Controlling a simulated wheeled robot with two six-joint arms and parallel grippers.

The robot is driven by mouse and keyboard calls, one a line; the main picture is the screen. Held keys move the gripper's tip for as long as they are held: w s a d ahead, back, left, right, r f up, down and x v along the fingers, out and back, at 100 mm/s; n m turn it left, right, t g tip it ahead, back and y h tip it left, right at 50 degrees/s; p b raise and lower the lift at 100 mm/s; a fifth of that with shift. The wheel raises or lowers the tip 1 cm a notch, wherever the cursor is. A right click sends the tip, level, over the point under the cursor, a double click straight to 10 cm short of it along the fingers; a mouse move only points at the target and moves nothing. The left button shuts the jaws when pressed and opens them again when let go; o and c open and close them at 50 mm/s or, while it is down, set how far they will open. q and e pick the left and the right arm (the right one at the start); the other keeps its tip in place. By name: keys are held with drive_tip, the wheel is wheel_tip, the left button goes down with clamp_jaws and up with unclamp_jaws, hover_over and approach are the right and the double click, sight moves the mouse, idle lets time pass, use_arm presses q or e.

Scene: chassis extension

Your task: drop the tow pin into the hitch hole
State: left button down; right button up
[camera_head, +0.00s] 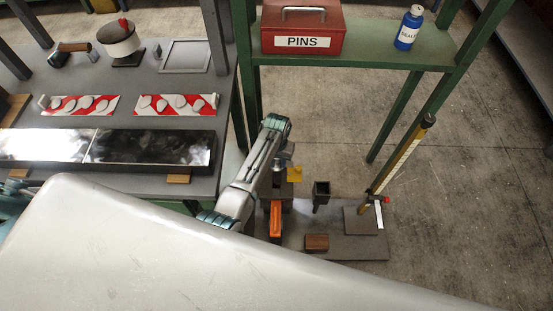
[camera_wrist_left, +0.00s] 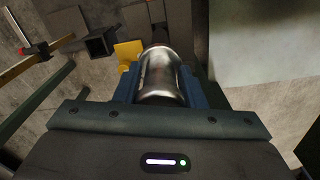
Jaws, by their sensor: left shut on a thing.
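My left gripper (camera_head: 281,164) hangs at the end of my left arm, over the grey floor plate. In the left wrist view its blue fingers are shut on a shiny metal cylinder, which looks like the tow pin (camera_wrist_left: 162,76). The pin's far end is hard to make out. A yellow tab (camera_wrist_left: 128,52) shows just left of the pin; I cannot tell whether it is part of it. A dark square tube (camera_head: 321,190) with an open top is right of the gripper and also shows in the wrist view (camera_wrist_left: 100,42). I see no hitch hole clearly. My right gripper is out of view.
An orange piece (camera_head: 276,220) and a brown block (camera_head: 317,242) are on the plate (camera_head: 355,246). A yellow measuring post (camera_head: 398,161) leans at right. A green shelf (camera_head: 365,56) holds a red PINS box (camera_head: 302,28) and blue bottle (camera_head: 408,29). A loaded bench (camera_head: 140,70) is left.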

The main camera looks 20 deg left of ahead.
use_arm(q)
drive_tip(key=shift+w+a+r+p, duration=0.1)
drive_tip(key=shift+p, duration=0.45)
wheel_tip(320, 180, down, 3)
drive_tip(key=shift+r+b, duration=0.2)
drive_tip(key=shift+b, duration=0.8)
drive_tip(key=shift+f+b, duration=1)
drive_tip(key=shift+f, duration=0.7)
drive_tip(key=shift+p, duration=0.85)
